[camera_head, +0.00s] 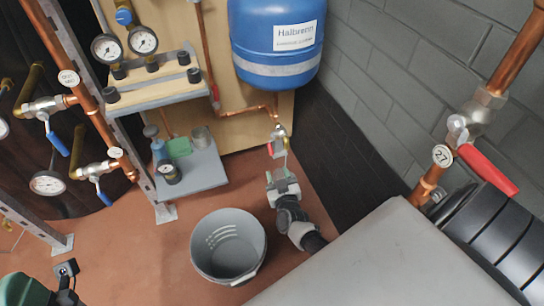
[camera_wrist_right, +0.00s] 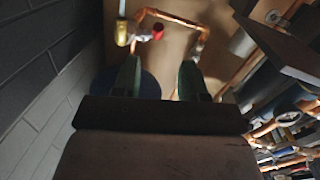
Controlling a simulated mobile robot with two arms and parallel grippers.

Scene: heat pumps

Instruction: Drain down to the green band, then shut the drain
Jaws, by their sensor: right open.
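A small valve with a red handle (camera_head: 277,147) hangs at the end of a copper pipe below the blue vessel (camera_head: 277,38). My right gripper (camera_head: 282,176) is just below this valve, apart from it as far as I can tell. In the right wrist view its fingers (camera_wrist_right: 158,78) are spread with nothing between them, and the red handle (camera_wrist_right: 157,33) shows beyond them. Two round gauges, the left one (camera_head: 107,48) and the right one (camera_head: 143,40), stand at upper left; a green band is too small to make out. My left gripper is out of view.
A grey bucket (camera_head: 229,246) stands on the floor left of my right arm. A grey box top (camera_head: 390,262) and a red-handled valve tagged 27 (camera_head: 487,168) are at right. A shelf (camera_head: 160,90) and pipes with blue-handled valves (camera_head: 57,145) are at left.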

